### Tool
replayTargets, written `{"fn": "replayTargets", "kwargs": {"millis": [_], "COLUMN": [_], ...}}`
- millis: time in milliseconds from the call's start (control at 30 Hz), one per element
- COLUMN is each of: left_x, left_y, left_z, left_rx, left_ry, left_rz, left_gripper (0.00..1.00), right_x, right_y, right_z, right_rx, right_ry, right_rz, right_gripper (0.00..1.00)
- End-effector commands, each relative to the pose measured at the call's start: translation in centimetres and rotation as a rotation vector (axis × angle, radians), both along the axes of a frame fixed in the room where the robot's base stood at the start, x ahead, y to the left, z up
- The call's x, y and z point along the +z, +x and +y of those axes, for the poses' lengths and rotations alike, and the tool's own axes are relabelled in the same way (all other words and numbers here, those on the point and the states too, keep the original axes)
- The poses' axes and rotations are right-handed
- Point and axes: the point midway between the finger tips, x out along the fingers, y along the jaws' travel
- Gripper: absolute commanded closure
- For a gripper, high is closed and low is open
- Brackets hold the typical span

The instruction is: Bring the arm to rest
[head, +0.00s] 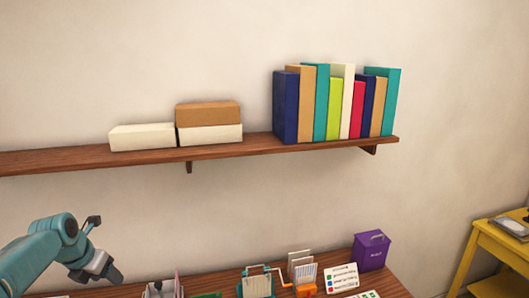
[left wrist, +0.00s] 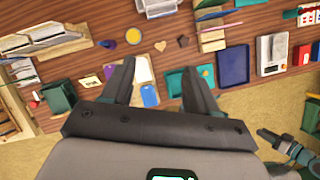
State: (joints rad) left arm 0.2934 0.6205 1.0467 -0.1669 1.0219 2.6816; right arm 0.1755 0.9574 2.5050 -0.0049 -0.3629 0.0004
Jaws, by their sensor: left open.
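My left gripper (head: 104,273) is at the lower left of the head view, above the table's back edge and holding nothing that I can see. In the left wrist view its two fingers (left wrist: 158,75) stand well apart, with nothing between them but the table and flat items below. Those items include a blue tag (left wrist: 150,96) and a pale tag (left wrist: 144,70). Part of my right arm, with its dark gripper (left wrist: 275,138), shows at the lower right of the left wrist view. Its jaw gap is too small to judge. Any inkpad is hard to make out.
A wooden table (left wrist: 100,62) carries a navy tray (left wrist: 232,67), a white scale-like device (left wrist: 271,52) and several small items. A purple box (head: 371,251) stands at its back right. A wall shelf (head: 230,150) holds books and boxes. A yellow stand (head: 497,245) is far right.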

Motion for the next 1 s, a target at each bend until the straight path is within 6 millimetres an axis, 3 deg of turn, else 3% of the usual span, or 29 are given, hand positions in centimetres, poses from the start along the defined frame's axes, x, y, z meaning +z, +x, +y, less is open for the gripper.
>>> {"fn": "replayTargets", "kwargs": {"millis": [333, 567, 667, 800, 1000], "left_x": [-9.1, -16.8, -21.2, -27.0, -30.9], "left_y": [-0.1, -3.0, -6.0, -12.9, -22.7], "left_z": [-5.7, -11.2, -14.9, -20.4, -25.4], "left_rx": [-0.474, -0.904, -1.181, -1.643, -2.176], "left_ry": [0.102, 0.183, 0.230, 0.311, 0.414], "left_rz": [0.002, -0.026, -0.059, -0.144, -0.288], "left_gripper": [0.41, 0.41, 0.41, 0.41, 0.41], "right_x": [0.0, 0.0, 0.0, 0.0, 0.0], "right_y": [0.0, 0.0, 0.0, 0.0, 0.0], "right_z": [0.0, 0.0, 0.0, 0.0, 0.0], "right_rx": [0.000, -0.001, -0.001, 0.000, 0.000], "right_ry": [0.000, 0.000, 0.000, 0.000, 0.000], "right_rz": [0.000, 0.000, 0.000, 0.000, 0.000], "right_gripper": [0.57, 0.57, 0.57, 0.57, 0.57]}}
